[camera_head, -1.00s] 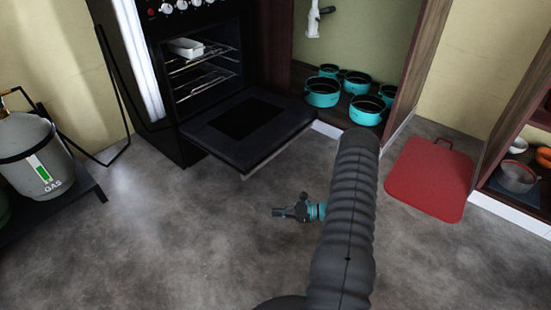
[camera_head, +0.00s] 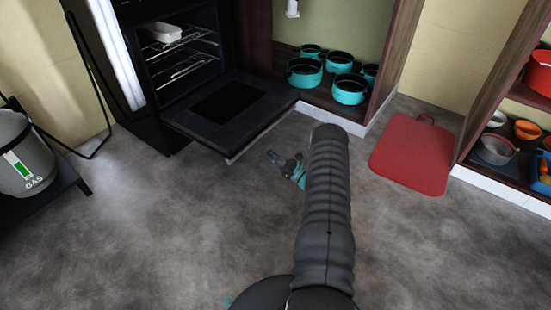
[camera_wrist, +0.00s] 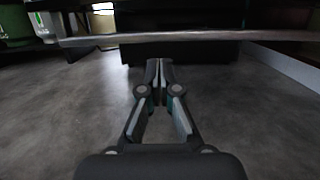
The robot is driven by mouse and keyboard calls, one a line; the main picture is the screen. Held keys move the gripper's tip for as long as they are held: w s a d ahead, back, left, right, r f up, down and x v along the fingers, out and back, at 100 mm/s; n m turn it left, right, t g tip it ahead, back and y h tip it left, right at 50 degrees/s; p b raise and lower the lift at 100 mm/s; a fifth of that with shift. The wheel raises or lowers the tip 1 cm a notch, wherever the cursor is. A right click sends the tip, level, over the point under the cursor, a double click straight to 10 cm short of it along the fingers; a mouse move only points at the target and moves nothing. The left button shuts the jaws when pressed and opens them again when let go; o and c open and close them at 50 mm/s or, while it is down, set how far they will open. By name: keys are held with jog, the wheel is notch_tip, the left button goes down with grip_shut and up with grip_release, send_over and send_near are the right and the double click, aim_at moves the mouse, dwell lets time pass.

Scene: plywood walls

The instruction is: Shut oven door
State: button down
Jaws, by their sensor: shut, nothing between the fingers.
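The black oven (camera_head: 150,85) stands at the upper left in the head view, with its inside exposed. Its door (camera_head: 190,118) is folded down, roughly level, above the floor. In the wrist view the door's front edge (camera_wrist: 190,37) crosses the top of the picture as a pale bar. My gripper (camera_head: 272,156) is low over the floor, in front and to the right of the door's front edge. In the wrist view my gripper (camera_wrist: 159,64) is shut and empty, its fingertips pointing toward the space below the door edge. I cannot tell whether it touches the door.
A white dish (camera_head: 162,32) sits on the oven's upper rack. Several teal pots (camera_head: 305,72) stand in the cabinet to the right. A red board (camera_head: 413,155) lies at the right. A gas bottle (camera_head: 24,155) stands at the left. The floor ahead is clear.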

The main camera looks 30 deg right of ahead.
aim_at(254, 143)
jog(key=x, duration=0.5)
jog(key=shift+w+a, duration=0.1)
jog(key=shift+w+a+r, duration=0.1)
jog(key=shift+w+r, duration=0.05)
jog(key=shift+r, duration=0.9)
jog(key=shift+w+r, duration=0.15)
jog(key=shift+r, duration=0.85)
